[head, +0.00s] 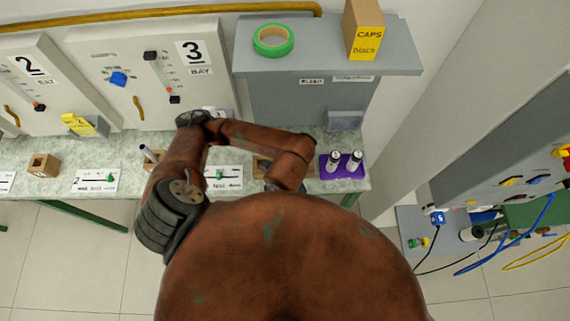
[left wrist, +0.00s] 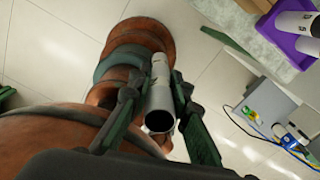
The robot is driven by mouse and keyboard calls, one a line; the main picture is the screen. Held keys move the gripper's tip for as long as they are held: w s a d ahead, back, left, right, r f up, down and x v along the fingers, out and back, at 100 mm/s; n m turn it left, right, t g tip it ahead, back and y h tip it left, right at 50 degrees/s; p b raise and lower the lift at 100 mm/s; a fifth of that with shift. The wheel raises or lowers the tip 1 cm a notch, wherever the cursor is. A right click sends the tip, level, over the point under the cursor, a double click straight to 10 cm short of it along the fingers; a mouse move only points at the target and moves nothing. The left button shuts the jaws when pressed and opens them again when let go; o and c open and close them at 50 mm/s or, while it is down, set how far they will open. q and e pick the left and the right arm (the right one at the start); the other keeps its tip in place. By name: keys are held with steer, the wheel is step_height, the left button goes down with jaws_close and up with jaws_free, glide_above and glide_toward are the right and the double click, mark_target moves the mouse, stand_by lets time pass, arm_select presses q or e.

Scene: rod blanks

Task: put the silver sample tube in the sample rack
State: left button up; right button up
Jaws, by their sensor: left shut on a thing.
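My left gripper (left wrist: 157,88) is shut on a silver sample tube (left wrist: 160,95), gripped between its two dark green fingers. The tube's hollow end faces the camera, and floor tiles show behind it. In the head view this gripper and tube are hidden behind my own arm and body. A purple rack (head: 324,172) holding two white tubes with dark ends (head: 355,160) stands at the right end of the bench. The rack (left wrist: 287,42) also shows at the top right of the left wrist view, apart from the held tube. My right gripper is not in view.
The green speckled bench (head: 131,150) carries wooden blocks (head: 44,166) and labelled cards (head: 97,180). A grey shelf (head: 325,46) overhangs the bench near the rack. Cables (head: 520,240) lie at right.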

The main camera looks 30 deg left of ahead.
arm_select(q)
steer(key=w+a+n+p, duration=0.1)
steer(key=w+a, duration=0.4)
steer(key=w, duration=0.3)
steer(key=w+a+p, duration=0.1)
steer(key=w+a, duration=0.5)
steer(key=w, duration=0.3)
step_height(320, 180, down, 7)
steer(key=p, duration=0.2)
steer(key=shift+d, duration=0.25)
